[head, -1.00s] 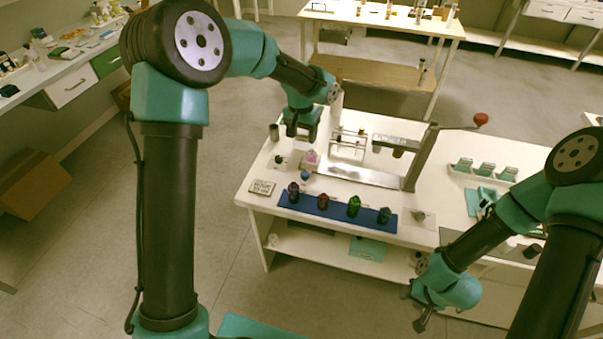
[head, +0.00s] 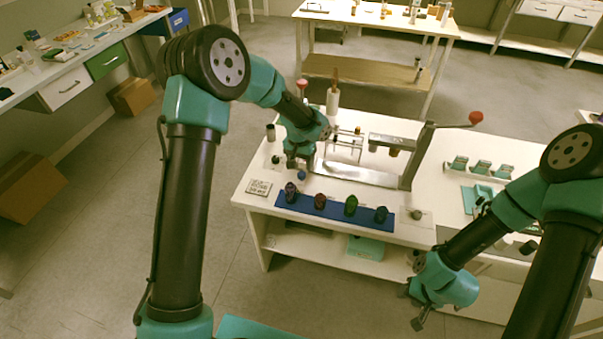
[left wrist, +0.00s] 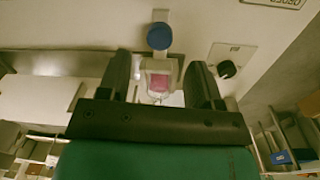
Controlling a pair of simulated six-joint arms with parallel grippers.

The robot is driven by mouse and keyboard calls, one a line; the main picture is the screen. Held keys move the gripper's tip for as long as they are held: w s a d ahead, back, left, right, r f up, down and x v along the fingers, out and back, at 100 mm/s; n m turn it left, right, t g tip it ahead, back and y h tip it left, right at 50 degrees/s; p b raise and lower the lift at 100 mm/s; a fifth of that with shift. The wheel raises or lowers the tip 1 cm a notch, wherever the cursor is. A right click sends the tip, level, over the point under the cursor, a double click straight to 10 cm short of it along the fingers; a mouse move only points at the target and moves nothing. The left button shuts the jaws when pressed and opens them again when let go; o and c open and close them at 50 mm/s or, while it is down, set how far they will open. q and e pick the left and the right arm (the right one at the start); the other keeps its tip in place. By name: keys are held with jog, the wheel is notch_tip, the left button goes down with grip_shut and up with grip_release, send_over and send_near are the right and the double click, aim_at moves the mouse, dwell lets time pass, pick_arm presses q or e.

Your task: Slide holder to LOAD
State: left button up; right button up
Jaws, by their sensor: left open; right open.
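The holder (left wrist: 147,65) is a pale frame with a round blue knob (left wrist: 160,37) at one end and a pink item (left wrist: 157,83) inside it. The blue knob also shows in the head view (head: 302,175), just in front of my left gripper (head: 297,163), which hides most of the holder there. In the left wrist view my left gripper (left wrist: 158,70) is open, one finger on each side of the holder, with the blue knob beyond the fingertips. I cannot tell whether the fingers touch it. My right gripper (head: 412,308) is open and empty, low in front of the bench. I cannot read a LOAD mark.
A blue strip (head: 330,208) with several dark bottles lies along the bench's front. A lever press with a red knob (head: 475,117) stands behind, beside a small rack (head: 346,143). A black knob (left wrist: 228,69) on a labelled plate sits beside the holder. A sign plate (head: 258,188) lies at left.

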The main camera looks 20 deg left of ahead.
aim_at(302, 174)
pick_arm(q)
notch_tip(302, 174, down, 6)
jog(key=shift+d+r, duration=0.1)
jog(key=shift+d, duration=0.05)
dwell(0.3)
grip_shut()
dwell(0.4)
